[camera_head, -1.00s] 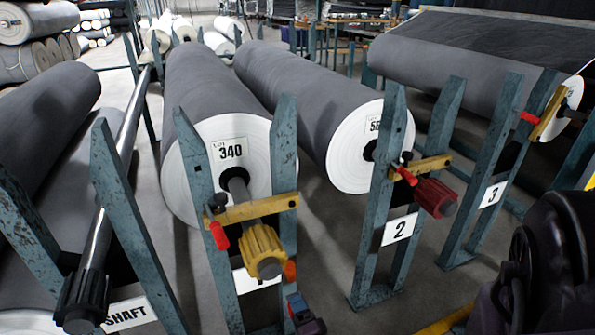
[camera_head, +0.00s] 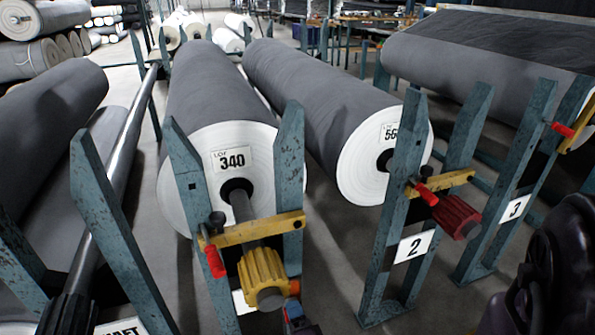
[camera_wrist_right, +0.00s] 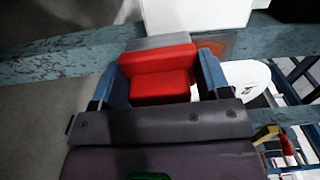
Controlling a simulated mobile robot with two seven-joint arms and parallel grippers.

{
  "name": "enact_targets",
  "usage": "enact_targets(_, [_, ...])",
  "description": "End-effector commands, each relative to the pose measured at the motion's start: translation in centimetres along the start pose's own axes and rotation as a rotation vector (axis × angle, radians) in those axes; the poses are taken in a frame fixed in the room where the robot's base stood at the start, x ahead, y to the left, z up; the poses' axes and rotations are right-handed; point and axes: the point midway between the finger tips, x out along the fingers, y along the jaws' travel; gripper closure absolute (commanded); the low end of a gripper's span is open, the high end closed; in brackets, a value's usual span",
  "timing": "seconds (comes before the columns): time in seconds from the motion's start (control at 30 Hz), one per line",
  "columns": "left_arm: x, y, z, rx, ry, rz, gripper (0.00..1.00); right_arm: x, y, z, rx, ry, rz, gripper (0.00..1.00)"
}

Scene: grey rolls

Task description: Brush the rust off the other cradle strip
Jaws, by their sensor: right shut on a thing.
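My right gripper (camera_wrist_right: 155,88) is shut on a red brush (camera_wrist_right: 160,72); its blue fingers clasp the red block from both sides. The grey bristle end (camera_wrist_right: 157,43) lies at the blue-green cradle strip (camera_wrist_right: 60,62), beside an orange-brown rust patch (camera_wrist_right: 217,45); contact is unclear. In the head view, the right gripper (camera_head: 297,318) shows small at the bottom edge, in front of the cradle with the LOT 340 roll (camera_head: 232,160). An orange patch (camera_head: 295,287) shows just above it, by the yellow knob (camera_head: 263,277). My left gripper is not in view.
A yellow bar (camera_head: 250,230) with a red handle (camera_head: 215,261) crosses the cradle posts. To the right stand cradle 2 (camera_head: 414,245), with a red knob (camera_head: 457,216), and cradle 3 (camera_head: 515,208). A shaft (camera_head: 125,150) lies at left. Floor shows between the cradles.

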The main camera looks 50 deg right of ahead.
Motion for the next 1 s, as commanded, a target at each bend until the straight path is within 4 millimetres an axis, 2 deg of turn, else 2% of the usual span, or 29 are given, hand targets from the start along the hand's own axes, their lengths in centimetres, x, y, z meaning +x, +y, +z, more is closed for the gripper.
enact_targets(1.0, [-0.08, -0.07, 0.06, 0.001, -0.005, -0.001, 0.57, 0.71, 0.0, 0.04, 0.0, 0.0, 0.0, 0.52])
